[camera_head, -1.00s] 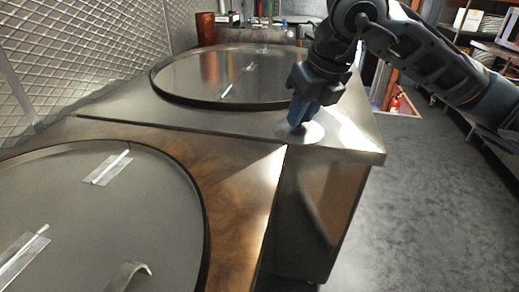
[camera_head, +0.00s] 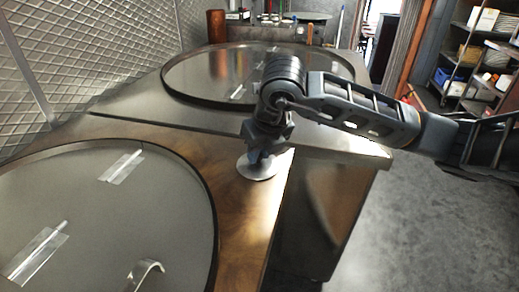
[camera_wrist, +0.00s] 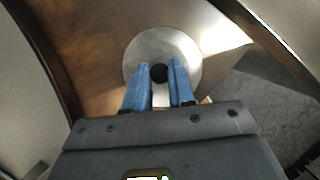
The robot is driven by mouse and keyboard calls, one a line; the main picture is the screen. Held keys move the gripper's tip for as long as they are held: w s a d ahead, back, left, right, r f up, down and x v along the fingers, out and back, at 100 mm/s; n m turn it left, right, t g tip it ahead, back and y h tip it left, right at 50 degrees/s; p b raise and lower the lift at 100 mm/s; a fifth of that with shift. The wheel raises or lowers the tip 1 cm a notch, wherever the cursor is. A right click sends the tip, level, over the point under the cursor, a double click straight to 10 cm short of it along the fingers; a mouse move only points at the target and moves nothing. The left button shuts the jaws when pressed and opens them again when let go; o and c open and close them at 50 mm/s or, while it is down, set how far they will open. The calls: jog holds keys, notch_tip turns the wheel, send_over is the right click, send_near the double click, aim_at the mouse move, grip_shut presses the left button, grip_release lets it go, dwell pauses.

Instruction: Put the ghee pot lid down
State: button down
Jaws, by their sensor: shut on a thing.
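The ghee pot lid is a small round silvery disc (camera_head: 258,170) with a dark knob in its middle. In the wrist view the lid (camera_wrist: 190,50) lies flat under my fingertips, with the knob between them. My gripper (camera_head: 258,155) points down and is shut on the knob. It also shows in the wrist view as two blue fingers (camera_wrist: 159,74). The lid is at or just above the brown counter (camera_head: 235,200), beside the near round cover; I cannot tell whether it touches. No ghee pot can be made out.
A second round cover (camera_head: 200,75) lies behind my arm. The counter's right edge drops to the grey floor (camera_head: 400,230). A mesh wall (camera_head: 90,50) stands at left.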

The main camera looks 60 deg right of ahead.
jog(key=shift+f+b, duration=0.25)
jog(key=shift+b, duration=0.05)
jog(key=c, duration=1)
grip_release()
jog(key=shift+r, duration=0.1)
jog(key=shift+o, duration=0.2)
jog(key=shift+r, duration=0.1)
jog(key=shift+r+p, duration=0.2)
jog(key=shift+p, duration=0.1)
jog(key=b+v, duration=0.1)
jog(key=v, duration=1)
jog(key=shift+s+r, duration=0.25)
jog(key=shift+r, duration=0.05)
